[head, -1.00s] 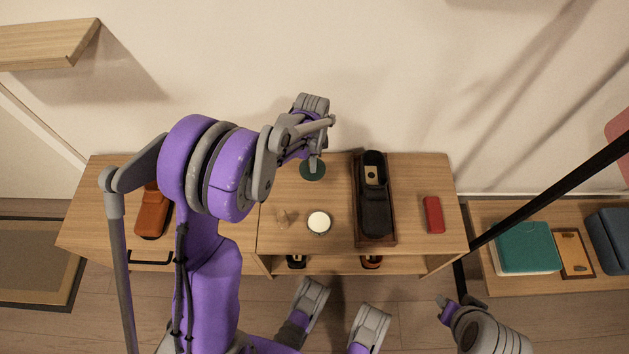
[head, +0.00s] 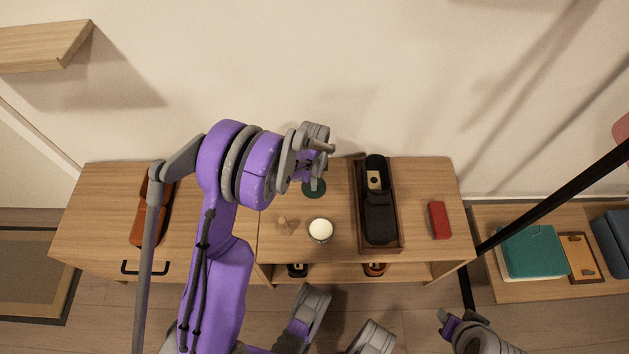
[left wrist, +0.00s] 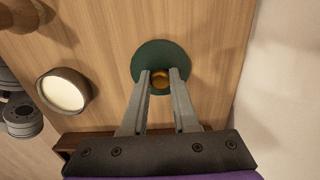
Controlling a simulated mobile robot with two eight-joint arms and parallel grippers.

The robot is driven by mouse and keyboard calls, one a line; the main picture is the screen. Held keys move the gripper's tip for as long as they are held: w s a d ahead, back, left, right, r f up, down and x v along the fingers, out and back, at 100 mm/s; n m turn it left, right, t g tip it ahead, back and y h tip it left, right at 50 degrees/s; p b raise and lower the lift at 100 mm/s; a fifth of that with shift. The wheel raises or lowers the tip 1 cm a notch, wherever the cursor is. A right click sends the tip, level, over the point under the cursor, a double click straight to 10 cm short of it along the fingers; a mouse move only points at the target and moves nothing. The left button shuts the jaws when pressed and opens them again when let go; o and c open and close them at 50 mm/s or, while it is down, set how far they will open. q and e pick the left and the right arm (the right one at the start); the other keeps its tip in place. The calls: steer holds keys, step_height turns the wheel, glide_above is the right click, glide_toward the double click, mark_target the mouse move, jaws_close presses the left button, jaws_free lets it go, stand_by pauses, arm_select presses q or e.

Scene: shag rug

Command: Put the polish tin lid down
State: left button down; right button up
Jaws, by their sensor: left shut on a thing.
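The polish tin lid is a dark green disc (head: 314,193) with a brass knob, above or on the back middle of the wooden cabinet top. It also shows in the left wrist view (left wrist: 150,50). My left gripper (left wrist: 160,76) is shut on the knob from above; in the head view its fingers (head: 316,182) stand over the disc. I cannot tell whether the lid touches the wood. A round open tin with pale contents (head: 320,231) stands in front of the lid, apart from it. My right gripper's jaws cannot be made out at the lower right.
A small wooden peg-like piece (head: 284,227) stands left of the tin. A brown-orange item (head: 140,225) lies left. Bare wood surrounds the lid.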

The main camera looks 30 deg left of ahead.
arm_select(q)
steer(key=shift+f, duration=0.2)
steer(key=c, duration=0.7)
jaws_free()
